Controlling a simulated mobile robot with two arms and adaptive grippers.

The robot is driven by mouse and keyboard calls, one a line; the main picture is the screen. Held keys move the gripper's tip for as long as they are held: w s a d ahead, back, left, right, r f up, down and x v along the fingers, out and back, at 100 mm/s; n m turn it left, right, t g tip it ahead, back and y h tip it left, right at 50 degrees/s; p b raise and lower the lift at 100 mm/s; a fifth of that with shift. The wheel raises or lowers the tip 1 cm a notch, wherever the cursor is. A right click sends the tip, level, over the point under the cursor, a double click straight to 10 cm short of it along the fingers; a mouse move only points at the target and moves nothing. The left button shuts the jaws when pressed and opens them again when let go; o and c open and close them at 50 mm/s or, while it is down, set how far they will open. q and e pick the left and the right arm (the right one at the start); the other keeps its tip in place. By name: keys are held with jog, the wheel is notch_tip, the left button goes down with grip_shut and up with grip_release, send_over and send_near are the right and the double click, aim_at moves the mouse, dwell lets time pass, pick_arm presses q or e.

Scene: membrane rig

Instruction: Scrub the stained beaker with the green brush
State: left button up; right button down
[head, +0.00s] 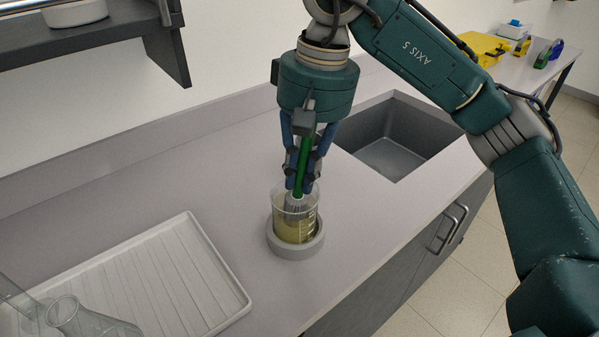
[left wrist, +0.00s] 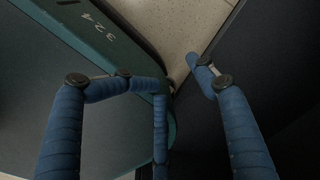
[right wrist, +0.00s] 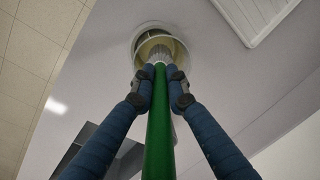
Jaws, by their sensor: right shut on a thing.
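The stained beaker (head: 303,228) is clear glass with a yellowish-brown film inside. It stands upright in a round grey holder (head: 290,252) on the counter. My right gripper (head: 300,180) is above the beaker, pointing down, and is shut on the handle of the green brush (head: 315,160). The brush's pale bristle head (head: 298,204) is inside the beaker's mouth. In the right wrist view the green handle (right wrist: 159,135) runs between the fingers down to the bristles, with the beaker's rim around them. My left gripper (left wrist: 165,78) shows only in its own wrist view, with its fingers apart and empty.
A white ribbed drying tray (head: 165,285) lies to the left, with a clear glass flask (head: 85,318) at its near left end. A grey sink (head: 390,150) is set in the counter behind and right of the beaker. A dark shelf (head: 110,40) overhangs at the upper left.

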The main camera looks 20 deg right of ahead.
aim_at(302, 197)
jog(key=shift+w+f+b, duration=0.2)
jog(key=shift+f+b, duration=0.3)
jog(key=shift+f, duration=0.35)
jog(key=shift+s+f+b, duration=0.15)
jog(key=shift+f+b, duration=0.8)
jog(key=shift+f, duration=0.1)
jog(key=shift+s, duration=0.15)
jog(key=shift+f, duration=0.1)
jog(key=shift+s+d+r+p, duration=0.2)
jog(key=shift+r+p, duration=0.1)
jog(key=shift+r, duration=0.05)
jog(key=shift+s+d+r+p, duration=0.15)
jog(key=shift+s+r+p, duration=0.1)
jog(key=shift+r, duration=0.1)
jog(key=shift+s+d+r, duration=0.1)
jog(key=shift+s+r, duration=0.05)
jog(key=shift+r, duration=0.15)
